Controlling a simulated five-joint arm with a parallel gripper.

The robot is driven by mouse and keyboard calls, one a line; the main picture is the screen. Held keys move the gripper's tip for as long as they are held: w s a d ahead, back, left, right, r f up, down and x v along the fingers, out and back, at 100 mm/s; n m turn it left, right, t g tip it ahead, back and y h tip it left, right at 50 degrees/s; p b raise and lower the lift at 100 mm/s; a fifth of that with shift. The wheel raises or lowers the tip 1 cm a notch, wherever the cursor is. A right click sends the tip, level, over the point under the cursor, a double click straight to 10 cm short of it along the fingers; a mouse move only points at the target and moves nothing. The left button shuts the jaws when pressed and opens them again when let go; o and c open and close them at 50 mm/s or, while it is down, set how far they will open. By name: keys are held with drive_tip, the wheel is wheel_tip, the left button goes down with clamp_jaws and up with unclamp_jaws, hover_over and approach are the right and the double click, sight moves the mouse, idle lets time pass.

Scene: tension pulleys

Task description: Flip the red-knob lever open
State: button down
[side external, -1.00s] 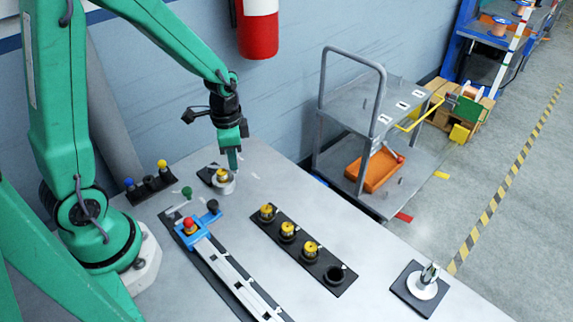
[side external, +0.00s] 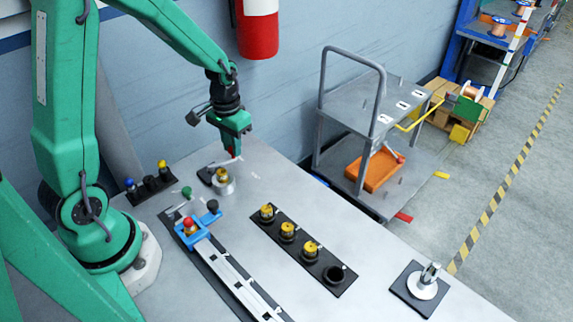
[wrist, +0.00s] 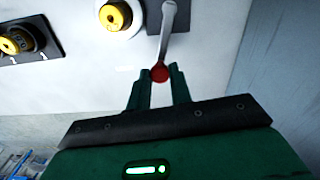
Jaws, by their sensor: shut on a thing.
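The lever is a grey rod (wrist: 168,28) with a red knob (wrist: 158,74) at its end, mounted by a black plate (wrist: 190,17). In the wrist view the knob sits between the two green fingertips of my gripper (wrist: 161,71), which is shut on it. In the side view my gripper (side external: 233,151) points down above the table, with the red knob partly hidden between its fingers. The rod (side external: 222,163) slopes from the plate up to the knob. A yellow pulley on a round light base (side external: 223,186) stands beside the lever plate; it also shows in the wrist view (wrist: 117,15).
A black strip with several holders (side external: 309,247), most with yellow pulleys, lies on the table. A blue clamp with a red knob (side external: 189,227) sits on a rail (side external: 240,280) nearer the arm. A silver post on a black plate (side external: 421,287) stands at the right.

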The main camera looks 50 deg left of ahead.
drive_tip(key=shift+w+a+n, duration=0.1)
drive_tip(key=shift+a+n, duration=0.8)
drive_tip(key=shift+n, duration=0.6)
drive_tip(key=c, duration=1.3)
unclamp_jaws()
drive_tip(key=shift+o, duration=0.2)
wheel_tip(320, 180, up, 8)
drive_tip(key=s+d+r+m+t, duration=0.4)
drive_tip(key=s+d+r+t, duration=0.1)
drive_tip(key=s+d+r, duration=0.4)
drive_tip(key=s+r, duration=0.2)
drive_tip(key=s, duration=0.2)
drive_tip(key=shift+s+r+m+t, duration=0.2)
drive_tip(key=shift+r+m+t, duration=0.1)
drive_tip(key=shift+r, duration=0.05)
